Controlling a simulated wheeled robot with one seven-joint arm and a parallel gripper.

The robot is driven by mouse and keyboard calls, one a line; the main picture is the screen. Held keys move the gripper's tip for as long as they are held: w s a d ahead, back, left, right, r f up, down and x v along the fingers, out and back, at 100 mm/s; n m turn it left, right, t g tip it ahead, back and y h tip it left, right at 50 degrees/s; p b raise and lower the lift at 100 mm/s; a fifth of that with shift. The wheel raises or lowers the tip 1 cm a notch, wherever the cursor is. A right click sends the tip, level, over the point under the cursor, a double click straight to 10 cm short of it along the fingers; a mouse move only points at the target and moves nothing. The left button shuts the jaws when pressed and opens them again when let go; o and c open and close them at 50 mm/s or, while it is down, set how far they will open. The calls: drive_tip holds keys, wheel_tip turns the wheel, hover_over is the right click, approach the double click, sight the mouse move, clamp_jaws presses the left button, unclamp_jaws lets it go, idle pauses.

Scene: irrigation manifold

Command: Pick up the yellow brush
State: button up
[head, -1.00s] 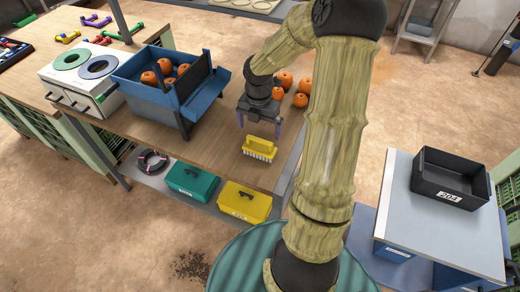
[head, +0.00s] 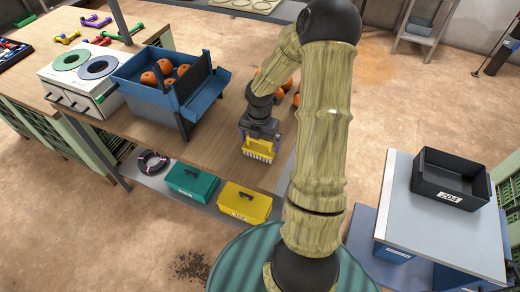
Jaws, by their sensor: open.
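The yellow brush (head: 257,149) lies on the wooden bench top (head: 212,143) near its front edge, its pale bristles facing me. My gripper (head: 259,140) is down at the brush, pointing at the bench, with its fingers at the brush's upper part. The jaws are open. The gripper body hides the top of the brush, and I cannot tell whether the fingers touch it.
A blue bin (head: 203,95) with orange fruit stands left of my gripper. More oranges sit behind my arm. A yellow toolbox (head: 244,204) and a teal toolbox (head: 192,183) are on the lower shelf. A black crate (head: 449,178) stands on the right table.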

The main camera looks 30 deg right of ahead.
sight(260, 140)
drive_tip(key=shift+c, duration=0.2)
idle(0.3)
drive_tip(key=c, duration=1)
drive_tip(key=shift+o, duration=0.2)
wheel_tip(260, 140, up, 10)
drive_tip(key=shift+r+p, duration=0.1)
drive_tip(key=shift+p, duration=0.2)
